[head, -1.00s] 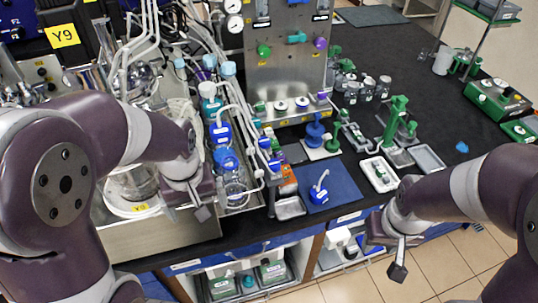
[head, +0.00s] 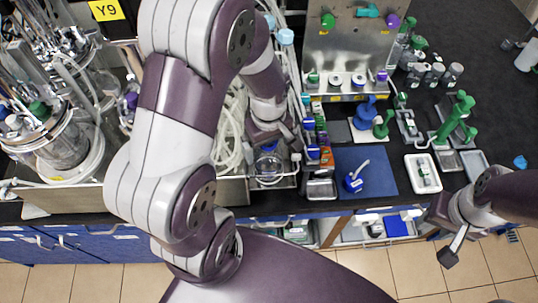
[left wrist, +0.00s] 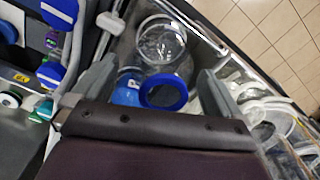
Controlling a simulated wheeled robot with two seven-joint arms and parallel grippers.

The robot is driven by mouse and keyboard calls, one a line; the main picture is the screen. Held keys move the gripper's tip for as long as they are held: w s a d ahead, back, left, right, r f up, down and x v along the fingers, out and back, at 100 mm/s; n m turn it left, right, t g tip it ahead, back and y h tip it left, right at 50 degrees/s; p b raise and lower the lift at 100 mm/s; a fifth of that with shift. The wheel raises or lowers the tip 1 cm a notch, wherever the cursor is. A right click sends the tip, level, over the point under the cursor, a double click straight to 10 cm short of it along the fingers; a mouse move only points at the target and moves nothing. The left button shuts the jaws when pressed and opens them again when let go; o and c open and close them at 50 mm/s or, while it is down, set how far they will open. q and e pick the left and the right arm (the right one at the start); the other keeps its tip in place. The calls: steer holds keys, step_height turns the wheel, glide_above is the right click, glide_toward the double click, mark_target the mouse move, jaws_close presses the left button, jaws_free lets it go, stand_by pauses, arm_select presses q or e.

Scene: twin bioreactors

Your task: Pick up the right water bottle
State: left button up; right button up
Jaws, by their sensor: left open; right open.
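My left gripper (head: 270,138) is over the metal tray at the bench's front edge, its fingers mostly hidden in the head view. In the left wrist view the open gripper (left wrist: 158,72) has a finger on each side of a blue-rimmed bottle top (left wrist: 163,92) and a blue cap (left wrist: 127,88) close beside it. I cannot tell whether the fingers touch either. A clear round glass (left wrist: 162,42) lies beyond them. In the head view a clear glass bottle (head: 268,168) shows just below the gripper. My right gripper (head: 451,249) is open and empty in front of the bench.
A blue mat (head: 385,182) with a blue-topped item (head: 353,181) lies right of the tray. A small metal dish (head: 320,188) stands between them. A white tray (head: 423,174) is further right. Tubing (head: 232,130) and glass vessels crowd the left. A steel panel (head: 345,55) stands behind.

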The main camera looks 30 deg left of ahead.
arm_select(q)
steer(key=shift+s+a+r, duration=0.1)
steer(key=shift+s+r, duration=0.05)
steer(key=shift+s, duration=0.25)
steer(key=shift+w+d, duration=0.15)
steer(key=shift+d, duration=0.05)
steer(key=c, duration=1)
steer(key=shift+w, duration=0.1)
steer(key=c, duration=0.5)
steer(key=shift+c, duration=0.2)
